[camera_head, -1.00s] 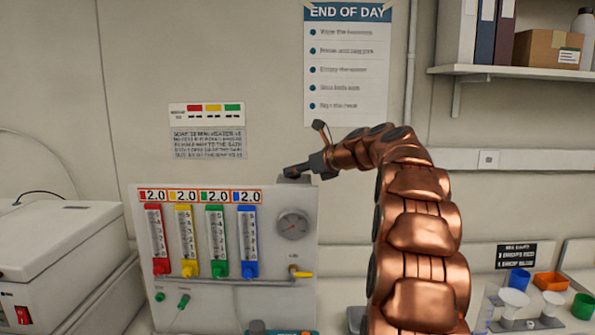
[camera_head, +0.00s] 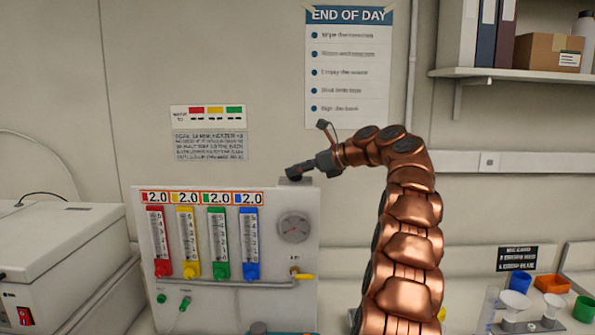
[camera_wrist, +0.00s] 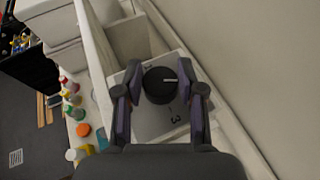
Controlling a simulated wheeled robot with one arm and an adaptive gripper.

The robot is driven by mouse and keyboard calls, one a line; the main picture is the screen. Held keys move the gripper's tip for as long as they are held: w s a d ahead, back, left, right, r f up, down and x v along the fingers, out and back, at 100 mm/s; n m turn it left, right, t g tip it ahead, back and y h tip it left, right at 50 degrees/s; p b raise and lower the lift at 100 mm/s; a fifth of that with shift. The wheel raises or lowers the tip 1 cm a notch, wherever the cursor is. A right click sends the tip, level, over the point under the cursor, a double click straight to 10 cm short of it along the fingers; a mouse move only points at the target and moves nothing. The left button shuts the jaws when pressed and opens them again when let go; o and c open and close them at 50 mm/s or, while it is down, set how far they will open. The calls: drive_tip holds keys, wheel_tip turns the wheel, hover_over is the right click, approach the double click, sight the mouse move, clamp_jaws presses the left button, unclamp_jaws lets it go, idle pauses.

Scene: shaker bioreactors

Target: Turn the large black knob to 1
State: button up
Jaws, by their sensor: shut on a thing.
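The large black knob (camera_wrist: 160,85) is round, with a white pointer line that points to the right in the wrist view. It sits on a pale plate (camera_wrist: 158,122) with a printed 3 below it. My gripper (camera_wrist: 160,92) is shut on the knob, with one finger on each side. In the head view my gripper (camera_head: 300,170) reaches left over the small grey box (camera_head: 296,181) on top of the white panel. The knob cannot be made out clearly there.
The white panel carries red, yellow, green and blue flow tubes (camera_head: 219,243) and a round gauge (camera_head: 294,227). A white machine (camera_head: 50,255) stands at the left. Coloured cups (camera_head: 551,284) stand at the right. The wall is close behind the panel.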

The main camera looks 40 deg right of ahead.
drive_tip(key=shift+d+r, duration=0.15)
drive_tip(key=shift+d, duration=0.2)
drive_tip(key=shift+f, duration=0.2)
drive_tip(key=shift+s+f+n+g+y, duration=0.2)
drive_tip(key=shift+f+n+g+y, duration=0.1)
drive_tip(key=shift+f+n, duration=0.1)
drive_tip(key=shift+a+f, duration=0.1)
drive_tip(key=o, duration=1)
drive_tip(key=shift+c, duration=0.2)
drive_tip(key=shift+o, duration=1)
drive_tip(key=shift+a, duration=0.1)
drive_tip(key=shift+r, duration=0.2)
